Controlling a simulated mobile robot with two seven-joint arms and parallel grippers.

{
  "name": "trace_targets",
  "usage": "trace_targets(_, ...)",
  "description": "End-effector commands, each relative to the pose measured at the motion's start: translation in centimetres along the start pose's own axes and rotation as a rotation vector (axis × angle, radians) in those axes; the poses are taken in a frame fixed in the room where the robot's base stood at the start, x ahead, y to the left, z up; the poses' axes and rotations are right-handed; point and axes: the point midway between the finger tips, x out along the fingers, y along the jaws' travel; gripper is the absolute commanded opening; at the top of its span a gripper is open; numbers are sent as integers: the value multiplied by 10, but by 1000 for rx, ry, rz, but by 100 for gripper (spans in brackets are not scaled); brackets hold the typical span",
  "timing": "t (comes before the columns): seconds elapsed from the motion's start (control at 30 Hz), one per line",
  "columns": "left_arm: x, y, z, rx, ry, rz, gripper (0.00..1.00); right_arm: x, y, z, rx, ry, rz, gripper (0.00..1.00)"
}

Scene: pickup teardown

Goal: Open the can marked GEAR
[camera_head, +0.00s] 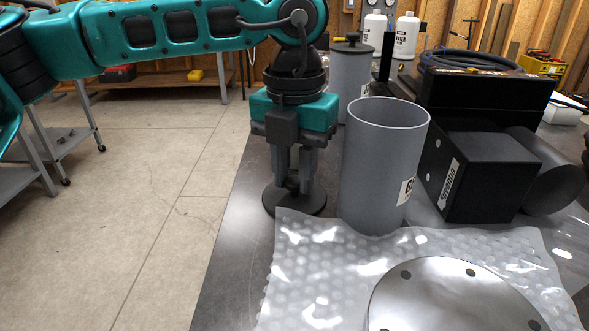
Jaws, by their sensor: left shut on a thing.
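A tall grey can (378,170) stands upright on the dark table, its top open and uncovered. Its white label (405,191) is turned to the right and only its first letter, which looks like a G, shows. My left gripper (293,183) points down just left of the can. It is shut on the knob of a dark round lid (294,203). The lid lies flat at table height near the table's left edge; I cannot tell whether it touches the surface. My right gripper is not in view.
A second grey can (350,80) with a dark lid stands behind. Bubble wrap (300,270) and a metal disc (450,300) lie in front. A black box (485,175) and a dark cylinder (545,170) stand at right. The table's left edge is close to the lid.

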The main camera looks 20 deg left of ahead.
Motion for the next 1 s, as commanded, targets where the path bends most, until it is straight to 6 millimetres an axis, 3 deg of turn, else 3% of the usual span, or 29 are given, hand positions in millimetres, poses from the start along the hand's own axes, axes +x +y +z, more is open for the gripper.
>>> trace_targets(0.2, 5, 0, 0, 0, 0, 0, 0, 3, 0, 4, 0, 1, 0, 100)
trace_targets(0.23, 4, 0, 0, 0, 0, 0, 29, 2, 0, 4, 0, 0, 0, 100)
trace_targets(0.5, 3, 0, 0, 0, 0, 0, 53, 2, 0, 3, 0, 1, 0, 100)
trace_targets(0.8, -2, 0, 0, 0, -1, 1, 53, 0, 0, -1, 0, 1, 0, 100)
trace_targets(1.0, -33, 0, 1, 0, -4, -1, 53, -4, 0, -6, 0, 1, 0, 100)
